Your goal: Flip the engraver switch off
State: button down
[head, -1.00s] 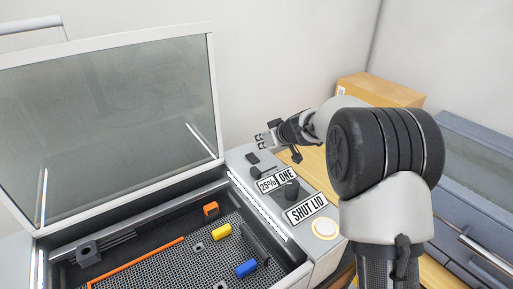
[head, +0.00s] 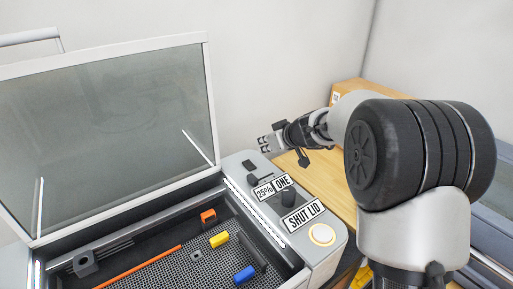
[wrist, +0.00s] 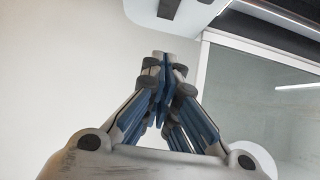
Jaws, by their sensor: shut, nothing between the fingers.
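The engraver (head: 318,262) stands with its glass lid (head: 110,130) raised. Its control strip on the right carries a small dark switch (head: 249,165) at the far end; I cannot tell its position. My gripper (head: 265,145) is just behind and above that end of the strip, pointing left, apart from the switch. In the wrist view my fingers (wrist: 165,60) are closed together with nothing between them. A dark control, perhaps the switch, shows at the top edge there.
Coloured blocks (head: 244,274) lie in the bed. A cardboard box (head: 346,91) stands behind my arm.

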jog(key=shift+w+a+r, duration=0.1)
jog(key=shift+a, duration=0.2)
jog(key=p, duration=0.2)
send_over(248, 164)
jog(key=f, duration=0.4)
jog(key=s+f, duration=0.1)
jog(key=shift+d+f, duration=0.35)
jog(key=shift+f, duration=0.05)
jog(key=f, duration=0.3)
jog(key=shift+w+a+f+b, duration=0.2)
jog(key=shift+w+f+b, duration=0.1)
jog(key=shift+w, duration=0.1)
jog(key=shift+f, duration=0.35)
jog(key=shift+f, duration=0.1)
